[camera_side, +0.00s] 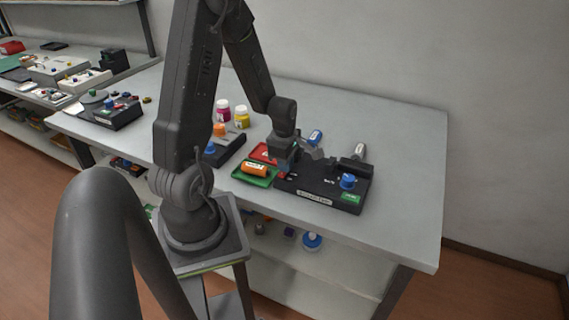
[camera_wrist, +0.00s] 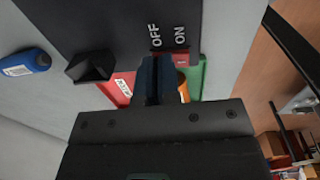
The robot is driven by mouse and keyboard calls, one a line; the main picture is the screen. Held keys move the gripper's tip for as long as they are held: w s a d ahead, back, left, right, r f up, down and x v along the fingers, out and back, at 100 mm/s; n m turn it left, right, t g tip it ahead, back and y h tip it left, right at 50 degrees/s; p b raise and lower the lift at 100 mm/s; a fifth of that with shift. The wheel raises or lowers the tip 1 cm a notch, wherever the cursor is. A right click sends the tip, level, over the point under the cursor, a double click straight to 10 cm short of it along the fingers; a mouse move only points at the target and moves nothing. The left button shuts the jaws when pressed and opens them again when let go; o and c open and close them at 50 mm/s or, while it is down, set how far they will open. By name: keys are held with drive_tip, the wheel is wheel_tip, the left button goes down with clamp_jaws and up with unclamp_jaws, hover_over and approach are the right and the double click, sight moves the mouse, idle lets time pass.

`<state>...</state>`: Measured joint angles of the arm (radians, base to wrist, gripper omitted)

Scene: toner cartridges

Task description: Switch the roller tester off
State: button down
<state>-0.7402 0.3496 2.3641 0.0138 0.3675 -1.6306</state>
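The roller tester (camera_side: 322,190) is a black box at the front of the table in the side view, with a blue knob (camera_side: 348,181) and a green patch at its right end. Its black top (camera_wrist: 105,25) fills the upper part of the wrist view, with white OFF and ON lettering (camera_wrist: 168,34) in front of my fingers. My gripper (camera_side: 287,167) is low over the tester's left end. In the wrist view its dark fingers (camera_wrist: 157,65) are close together beside the OFF lettering, with nothing visible between them. The fingers hide the switch, so its position and any contact cannot be told.
A green tray (camera_side: 253,176) with an orange cartridge (camera_side: 255,168) and a red tray (camera_side: 262,153) lie just left of the tester. Blue (camera_side: 315,137) and grey cylinders lie behind it. Pink and yellow bottles (camera_side: 241,117) stand farther back. The table's right side is clear.

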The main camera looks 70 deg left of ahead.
drive_tip(key=shift+f+g+h, duration=0.4)
drive_tip(key=shift+f, duration=0.05)
drive_tip(key=shift+s, duration=0.1)
drive_tip(key=shift+s+d, duration=0.1)
drive_tip(key=shift+d, duration=0.05)
drive_tip(key=shift+s+d, duration=0.45)
drive_tip(key=shift+d, duration=0.05)
drive_tip(key=shift+r, duration=0.15)
wheel_tip(320, 180, up, 15)
drive_tip(key=w+a, duration=0.1)
drive_tip(key=shift+f, duration=0.2)
drive_tip(key=shift+w, duration=0.1)
